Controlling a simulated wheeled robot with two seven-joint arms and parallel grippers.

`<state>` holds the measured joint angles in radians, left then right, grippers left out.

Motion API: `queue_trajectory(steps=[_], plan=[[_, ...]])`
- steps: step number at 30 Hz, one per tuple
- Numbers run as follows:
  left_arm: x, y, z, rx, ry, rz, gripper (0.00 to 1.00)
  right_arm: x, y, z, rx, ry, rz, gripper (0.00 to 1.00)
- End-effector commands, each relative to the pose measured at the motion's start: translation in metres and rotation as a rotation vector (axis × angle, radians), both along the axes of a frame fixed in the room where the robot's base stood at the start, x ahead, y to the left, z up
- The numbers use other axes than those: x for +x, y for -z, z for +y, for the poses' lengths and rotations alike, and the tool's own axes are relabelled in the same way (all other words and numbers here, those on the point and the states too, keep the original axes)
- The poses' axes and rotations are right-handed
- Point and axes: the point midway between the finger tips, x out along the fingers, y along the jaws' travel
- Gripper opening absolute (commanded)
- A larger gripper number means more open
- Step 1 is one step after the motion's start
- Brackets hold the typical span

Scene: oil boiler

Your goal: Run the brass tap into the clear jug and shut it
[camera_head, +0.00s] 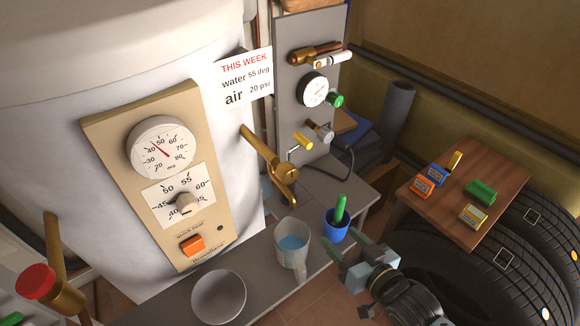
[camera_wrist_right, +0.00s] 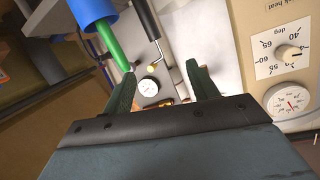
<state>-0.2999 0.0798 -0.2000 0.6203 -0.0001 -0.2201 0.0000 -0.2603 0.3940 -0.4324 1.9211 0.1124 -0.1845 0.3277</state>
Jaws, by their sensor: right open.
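The brass tap (camera_head: 285,172) sticks out from the white boiler on a brass pipe, its spout pointing down. The clear jug (camera_head: 281,257) stands upright on the grey bench below and slightly right of the spout, with blue liquid inside. I cannot make out a stream from the tap. My right gripper (camera_head: 352,248) is open and empty, right of the jug and in front of the blue cup. Its spread fingers (camera_wrist_right: 160,92) show in the right wrist view. A green sliver (camera_head: 10,318) at the lower left edge may be my left gripper; its jaw state is hidden.
A blue cup (camera_head: 335,232) with a green stick stands right of the jug. A white bowl (camera_head: 218,297) is at the front. A red-knobbed valve (camera_head: 36,281) is at left. A wooden table (camera_head: 450,200) holds small coloured boxes. A grey panel (camera_head: 288,85) carries a gauge and valves.

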Motion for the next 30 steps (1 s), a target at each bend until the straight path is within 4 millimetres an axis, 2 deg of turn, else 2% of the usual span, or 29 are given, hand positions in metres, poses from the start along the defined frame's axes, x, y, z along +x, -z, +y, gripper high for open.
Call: queue_trajectory(steps=[1,3,6,9,13,17,30], plan=[[0.0,-0.003,0.0,0.0,0.0,0.0,0.36,-0.003,-0.036,0.011,0.041,-0.032,-0.051,0.59],[0.0,-0.005,0.0,0.0,0.0,0.0,0.36,-0.008,-0.072,0.022,0.092,-0.066,-0.101,0.59],[0.0,-0.006,0.0,0.0,0.0,0.0,0.36,-0.016,-0.108,0.033,0.144,-0.101,-0.147,0.59],[0.0,-0.007,0.0,0.0,0.0,0.0,0.36,-0.021,-0.126,0.038,0.171,-0.12,-0.171,0.59],[0.0,-0.007,0.0,0.0,0.0,0.0,0.36,-0.018,-0.131,0.043,0.18,-0.125,-0.177,0.59],[0.0,-0.008,0.0,0.0,0.0,0.0,0.36,-0.003,-0.132,0.053,0.18,-0.124,-0.179,0.59],[0.0,-0.011,0.0,0.0,0.0,0.0,0.36,0.067,-0.131,0.105,0.179,-0.125,-0.177,0.59]])
